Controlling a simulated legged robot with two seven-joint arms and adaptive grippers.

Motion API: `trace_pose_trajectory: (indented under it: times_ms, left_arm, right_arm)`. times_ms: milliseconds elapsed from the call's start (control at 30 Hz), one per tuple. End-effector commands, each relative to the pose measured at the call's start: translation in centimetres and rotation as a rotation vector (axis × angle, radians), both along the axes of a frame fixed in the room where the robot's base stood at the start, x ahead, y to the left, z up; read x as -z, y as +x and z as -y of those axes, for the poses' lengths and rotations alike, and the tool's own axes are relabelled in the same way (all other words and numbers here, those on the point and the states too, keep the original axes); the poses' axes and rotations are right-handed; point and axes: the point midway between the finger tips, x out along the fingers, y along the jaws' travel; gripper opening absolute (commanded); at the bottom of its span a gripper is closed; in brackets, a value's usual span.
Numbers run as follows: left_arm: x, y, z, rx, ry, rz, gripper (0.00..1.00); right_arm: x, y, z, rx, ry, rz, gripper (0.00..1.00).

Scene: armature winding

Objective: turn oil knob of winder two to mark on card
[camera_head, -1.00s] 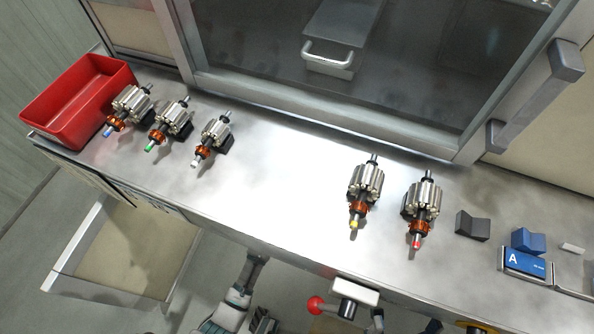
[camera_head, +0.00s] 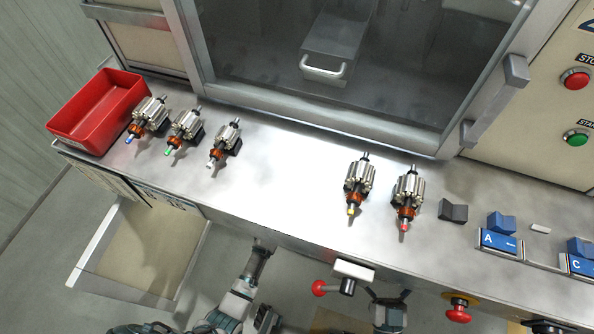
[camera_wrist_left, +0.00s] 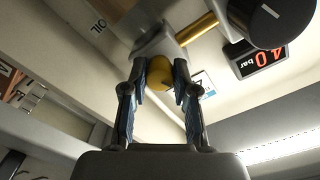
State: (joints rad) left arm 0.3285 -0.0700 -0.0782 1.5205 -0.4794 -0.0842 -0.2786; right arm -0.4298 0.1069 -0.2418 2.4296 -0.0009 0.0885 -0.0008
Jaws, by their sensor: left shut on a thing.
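In the left wrist view my left gripper (camera_wrist_left: 161,75) has both fingers closed on a yellow rounded knob (camera_wrist_left: 160,74), beside a panel lettered OIL (camera_wrist_left: 99,25). The fingers cover part of the knob, and its pointer cannot be made out. A small white card with a blue edge (camera_wrist_left: 205,83) is just right of the fingers; its marking is too small to read. In the head view my left arm reaches up to the bench's front edge, where its fingers are hidden. My right arm shows at the bottom centre; its fingers cannot be made out.
A brass pipe (camera_wrist_left: 197,30), a black dial (camera_wrist_left: 283,20) and a red pressure display (camera_wrist_left: 262,60) are close by. Several armatures (camera_head: 359,178) and a red bin (camera_head: 100,108) are on the steel bench (camera_head: 280,190). A red-ball lever (camera_head: 320,288) and red button (camera_head: 457,310) are at the front.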

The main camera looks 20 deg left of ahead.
Motion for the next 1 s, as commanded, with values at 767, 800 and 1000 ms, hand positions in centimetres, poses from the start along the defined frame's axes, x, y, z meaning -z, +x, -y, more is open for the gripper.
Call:
trace_pose_trajectory:
  times_ms: [767, 800, 1000]
  left_arm:
    - [0.1, -0.1, 0.1, 0.001, 0.012, -0.001, 0.54]
    - [0.1, -0.1, 0.1, 0.001, 0.012, -0.001, 0.54]
    - [0.2, -1.4, 0.0, 0.001, 0.012, -0.003, 0.54]
  right_arm:
    - [0.3, 0.2, 0.0, 0.000, -0.003, -0.011, 1.00]
    - [0.3, 0.2, 0.0, 0.000, -0.003, -0.011, 1.00]
    - [0.0, 0.0, 0.0, 0.000, -0.004, -0.006, 1.00]
